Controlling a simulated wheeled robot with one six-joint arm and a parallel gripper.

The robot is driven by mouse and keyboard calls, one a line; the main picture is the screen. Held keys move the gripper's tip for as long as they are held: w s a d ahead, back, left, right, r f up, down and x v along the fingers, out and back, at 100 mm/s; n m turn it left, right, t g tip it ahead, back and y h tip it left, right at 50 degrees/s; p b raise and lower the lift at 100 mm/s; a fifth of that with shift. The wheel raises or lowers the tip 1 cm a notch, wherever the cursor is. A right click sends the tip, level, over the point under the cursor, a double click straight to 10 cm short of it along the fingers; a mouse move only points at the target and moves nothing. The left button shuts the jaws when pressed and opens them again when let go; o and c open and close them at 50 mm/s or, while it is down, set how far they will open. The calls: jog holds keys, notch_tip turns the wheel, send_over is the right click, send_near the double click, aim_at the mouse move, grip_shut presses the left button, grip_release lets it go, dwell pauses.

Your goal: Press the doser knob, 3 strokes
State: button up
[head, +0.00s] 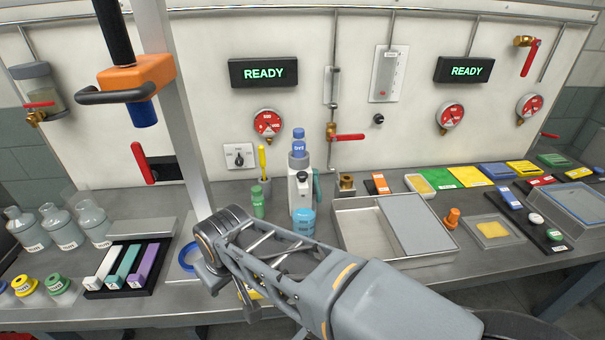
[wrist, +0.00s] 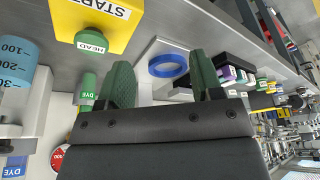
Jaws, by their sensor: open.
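The likely doser (head: 300,187) is a grey-white upright unit at the middle of the bench in the head view, with a blue-capped bottle (head: 298,147) on top. A dark round part on its front may be the knob; I cannot tell. A blue beaker (head: 303,222) stands in front of it.
A yellow START box (wrist: 92,20) with a green button is close to my gripper in the wrist view. A blue ring (wrist: 168,66) lies beyond the fingers. A green dye bottle (head: 258,202) stands left of the doser, and a metal tray (head: 362,258) is at its right.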

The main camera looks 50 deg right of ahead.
grip_shut()
dwell(0.3)
dwell(1.1)
